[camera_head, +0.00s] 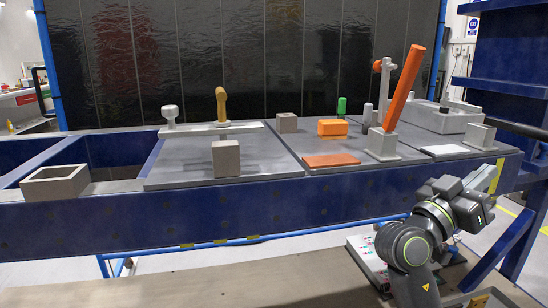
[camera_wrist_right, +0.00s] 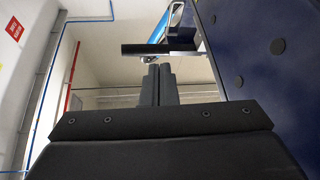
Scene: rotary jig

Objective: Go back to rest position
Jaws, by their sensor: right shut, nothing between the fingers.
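My right arm comes in at the lower right of the head view, and its gripper (camera_head: 480,188) is raised in front of the right end of the blue bench (camera_head: 235,215). In the right wrist view the two dark fingers (camera_wrist_right: 160,70) are together with nothing between them. The gripper is apart from the parts on the bench. My left arm and gripper do not show in either view.
On the bench stand an orange tilted bar (camera_head: 404,88), an orange block (camera_head: 332,127), a green piece (camera_head: 341,106), a grey block (camera_head: 226,158) and a hollow grey box (camera_head: 56,184). Blue shelving (camera_head: 510,50) rises at right, near my right arm.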

